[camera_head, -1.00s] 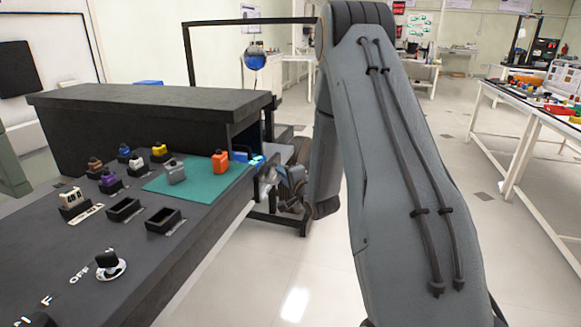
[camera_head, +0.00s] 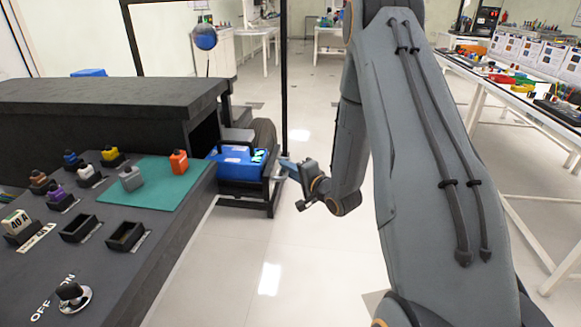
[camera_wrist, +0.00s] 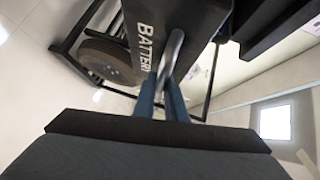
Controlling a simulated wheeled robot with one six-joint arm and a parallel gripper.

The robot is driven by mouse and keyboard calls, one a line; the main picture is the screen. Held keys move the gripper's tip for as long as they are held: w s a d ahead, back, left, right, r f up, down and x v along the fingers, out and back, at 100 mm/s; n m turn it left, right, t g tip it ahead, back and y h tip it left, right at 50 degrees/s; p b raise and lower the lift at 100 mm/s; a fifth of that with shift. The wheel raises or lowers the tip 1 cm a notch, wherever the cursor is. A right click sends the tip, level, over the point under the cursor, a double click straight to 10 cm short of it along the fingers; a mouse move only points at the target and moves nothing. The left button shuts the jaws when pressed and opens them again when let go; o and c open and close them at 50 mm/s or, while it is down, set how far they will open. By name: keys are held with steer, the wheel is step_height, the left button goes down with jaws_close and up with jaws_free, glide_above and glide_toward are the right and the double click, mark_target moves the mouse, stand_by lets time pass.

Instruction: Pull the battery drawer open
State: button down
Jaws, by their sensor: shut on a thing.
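The battery drawer (camera_head: 271,162) stands well out from the end of the black chassis, with a blue battery (camera_head: 235,166) showing inside it. In the wrist view, the dark drawer front (camera_wrist: 146,32) carries white "BATTERY" lettering, partly cut off, and a grey metal bar handle (camera_wrist: 173,50). My gripper (camera_head: 286,166) is at the drawer's outer face. In the wrist view its blue-grey fingers (camera_wrist: 163,92) are shut on the handle. The exact contact at the fingertips is partly hidden.
A wheel (camera_wrist: 108,60) and black frame bars are close to the drawer. Open floor (camera_head: 285,240) lies to the right; a white table (camera_head: 520,105) stands farther right.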

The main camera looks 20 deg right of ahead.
steer(key=shift+s+a+f, duration=0.1)
steer(key=c, duration=2.1)
jaws_free()
steer(key=v, duration=0.7)
steer(key=shift+s, duration=0.35)
steer(key=shift+d, duration=0.2)
